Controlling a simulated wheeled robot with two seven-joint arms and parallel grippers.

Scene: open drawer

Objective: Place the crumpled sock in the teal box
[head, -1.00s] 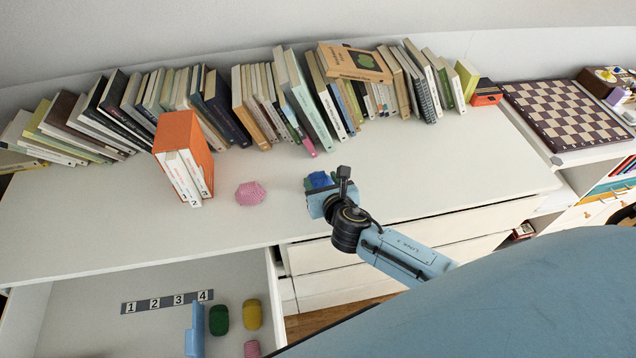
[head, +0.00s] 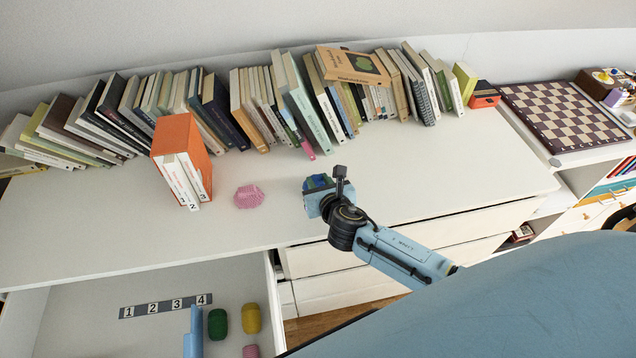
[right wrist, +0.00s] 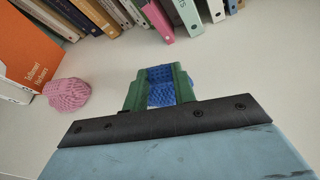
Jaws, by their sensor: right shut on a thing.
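My right gripper (head: 317,184) is over the white desk top, to the right of a pink knitted lump. In the right wrist view its green fingers (right wrist: 160,88) are shut on a blue knitted item (right wrist: 161,82), which looks like a crumpled sock. The blue item also shows between the fingers in the head view (head: 318,181). The pink lump (head: 249,197) lies crumpled on the desk; it also shows in the right wrist view (right wrist: 67,94). I cannot make out a teal box. My left gripper is not in view.
An open drawer (head: 85,305) at lower left holds a numbered strip (head: 165,306), a green roll (head: 217,324), a yellow roll (head: 251,318), a pink roll (head: 251,351) and a pale blue upright piece (head: 193,335). An orange book holder (head: 182,140) stands left of the pink lump. Books line the back.

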